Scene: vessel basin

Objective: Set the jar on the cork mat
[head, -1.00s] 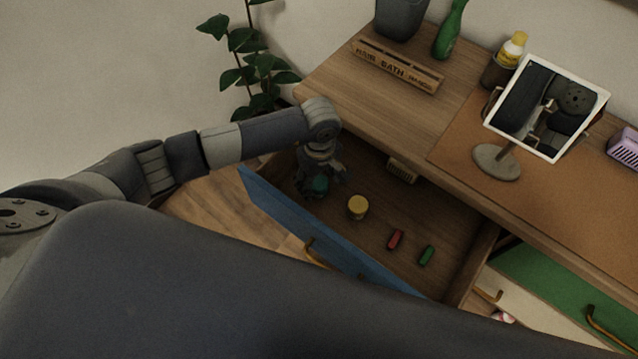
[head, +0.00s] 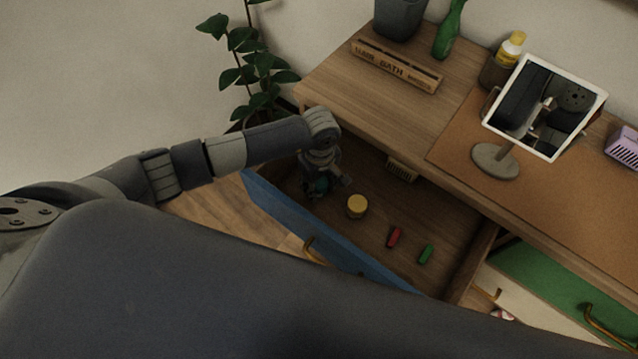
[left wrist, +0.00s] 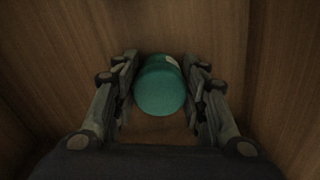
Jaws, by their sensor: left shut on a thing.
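A teal jar (left wrist: 160,86) stands between the fingers of my left gripper (left wrist: 160,88) in the left wrist view, with a finger against each side. In the head view my left gripper (head: 322,188) is down inside the open drawer, and only a little teal of the jar (head: 321,185) shows behind the fingers. The gripper is shut on the jar. The cork mat (head: 585,205) is the brown sheet on the desk top at the right. My right gripper is not in view.
The open drawer has a blue front (head: 300,224) and holds a yellow-lidded jar (head: 356,206), a red piece (head: 393,237) and a green piece (head: 426,254). A mirror on a stand (head: 495,161) rests on the mat. A wooden block (head: 395,68) lies on the desk.

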